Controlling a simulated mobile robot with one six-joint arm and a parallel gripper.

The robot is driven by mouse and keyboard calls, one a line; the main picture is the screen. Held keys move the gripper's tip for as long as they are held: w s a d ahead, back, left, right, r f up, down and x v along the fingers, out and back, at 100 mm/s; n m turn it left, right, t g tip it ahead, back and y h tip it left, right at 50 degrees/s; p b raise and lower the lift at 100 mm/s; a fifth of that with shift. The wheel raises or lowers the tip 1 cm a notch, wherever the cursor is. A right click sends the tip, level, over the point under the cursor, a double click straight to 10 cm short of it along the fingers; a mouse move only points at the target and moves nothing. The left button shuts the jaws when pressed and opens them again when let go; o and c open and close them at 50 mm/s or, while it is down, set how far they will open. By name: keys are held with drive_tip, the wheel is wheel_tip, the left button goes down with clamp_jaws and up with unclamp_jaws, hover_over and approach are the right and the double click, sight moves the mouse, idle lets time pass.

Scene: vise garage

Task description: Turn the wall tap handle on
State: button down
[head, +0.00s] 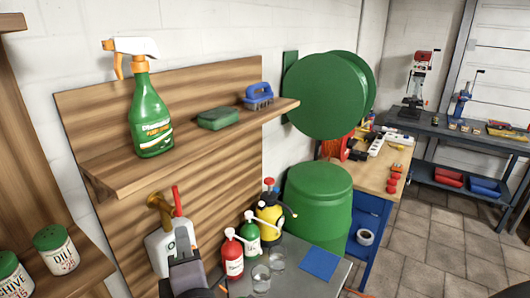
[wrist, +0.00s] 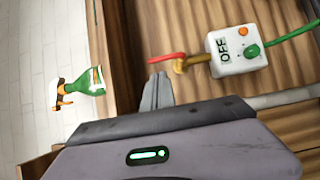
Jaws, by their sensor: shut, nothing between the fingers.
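The brass wall tap (head: 158,203) sticks out of the wooden back panel below the shelf. Its red handle (head: 177,202) points up in the head view. In the wrist view the red handle (wrist: 167,58) lies sideways beside the brass tap body (wrist: 181,66). A white box (wrist: 236,50) marked OFF, with a green knob, sits by the tap. My gripper (wrist: 160,77) is shut and empty, its fingertips close to the handle. I cannot tell whether they touch it. In the head view my gripper's grey body covers part of the white box (head: 158,252).
A green spray bottle (head: 150,115) stands on the wooden shelf (head: 225,98) above the tap. Red and green small bottles (head: 232,258) and glasses stand on the counter to the right, near a large green barrel (head: 318,205).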

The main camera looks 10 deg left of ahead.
sight(177, 200)
drive_tip(key=x, duration=1)
drive_tip(key=shift+w+f, duration=0.25)
drive_tip(key=shift+w+d+r+b, duration=0.15)
drive_tip(key=shift+w+r+b, duration=0.1)
drive_tip(key=shift+w+b, duration=0.45)
